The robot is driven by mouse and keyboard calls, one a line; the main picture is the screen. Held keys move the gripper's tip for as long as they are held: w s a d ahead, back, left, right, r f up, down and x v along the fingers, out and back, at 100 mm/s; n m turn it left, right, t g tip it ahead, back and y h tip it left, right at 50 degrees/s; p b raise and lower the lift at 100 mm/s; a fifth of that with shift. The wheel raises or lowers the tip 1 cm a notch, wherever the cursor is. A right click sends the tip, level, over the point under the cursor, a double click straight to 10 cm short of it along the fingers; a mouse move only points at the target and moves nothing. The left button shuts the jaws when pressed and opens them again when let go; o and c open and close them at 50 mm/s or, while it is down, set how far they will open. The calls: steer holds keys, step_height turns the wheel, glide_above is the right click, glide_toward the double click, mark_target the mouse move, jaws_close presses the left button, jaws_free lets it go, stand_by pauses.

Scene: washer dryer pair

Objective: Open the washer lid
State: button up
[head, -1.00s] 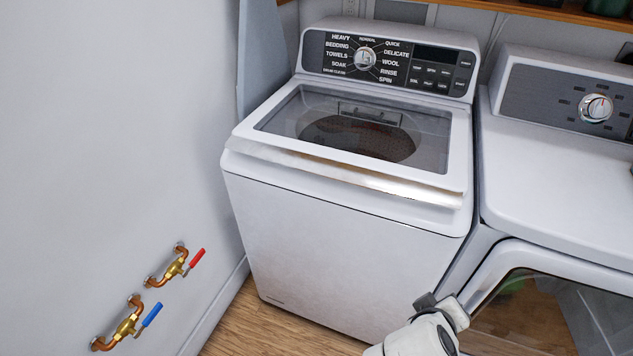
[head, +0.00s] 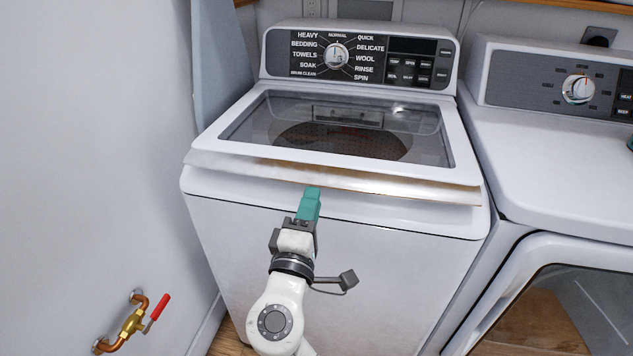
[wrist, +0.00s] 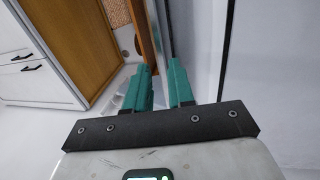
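The washer (head: 325,265) is white and stands upright. Its lid (head: 190,160) is down, with a dark glass window (head: 235,128) and a raised metallic strip along its front edge (head: 400,184). My gripper (head: 312,190) is at the front of the washer, its teal fingertips just below the lid's front strip, near the middle. Whether they touch the strip is unclear. In the wrist view my gripper's two teal fingers (wrist: 163,72) are apart with a narrow gap, and nothing is clearly held between them.
A dryer (head: 560,160) stands close on the right, with a glass front door (head: 580,310). A wall (head: 90,120) is on the left, with a red-handled brass valve (head: 135,322) low down. The control panel (head: 420,65) rises behind the lid.

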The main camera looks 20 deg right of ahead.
mark_target(318, 185)
steer(key=x, duration=0.5)
steer(key=shift+w+d, duration=0.2)
steer(key=shift+d, duration=0.1)
jaws_close()
